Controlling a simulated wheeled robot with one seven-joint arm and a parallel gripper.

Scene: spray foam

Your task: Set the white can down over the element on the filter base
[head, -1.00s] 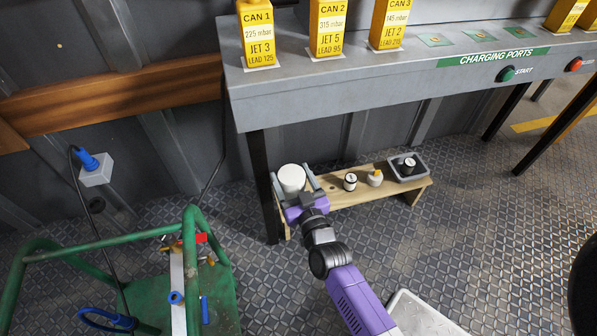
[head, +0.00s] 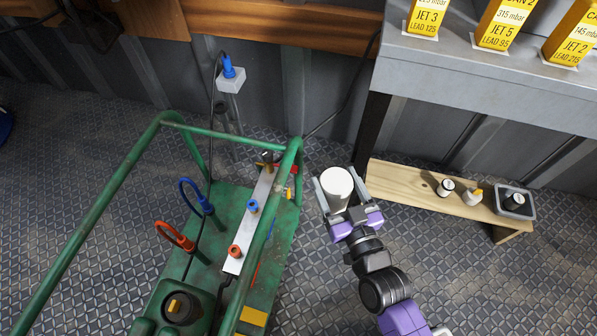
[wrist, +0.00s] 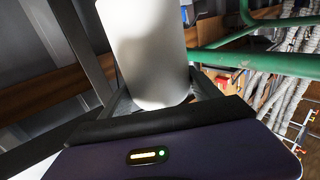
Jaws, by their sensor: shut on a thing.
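The white can (head: 336,182) is upright or slightly tilted between the fingers of my gripper (head: 339,190), which is shut on it. In the head view it is held left of the low wooden bench, near the green cart's right rail. The can (wrist: 145,50) also fills the middle of the wrist view, above the gripper's dark palm. On the cart, a pale manifold bar (head: 250,222) carries a blue cap (head: 252,206), an orange cap (head: 235,251) and a brass fitting (head: 266,160) at its far end. I cannot tell for sure which part is the filter base or its element.
The green cart frame (head: 90,220) has rails standing up beside the manifold. A steel table (head: 470,70) stands above.

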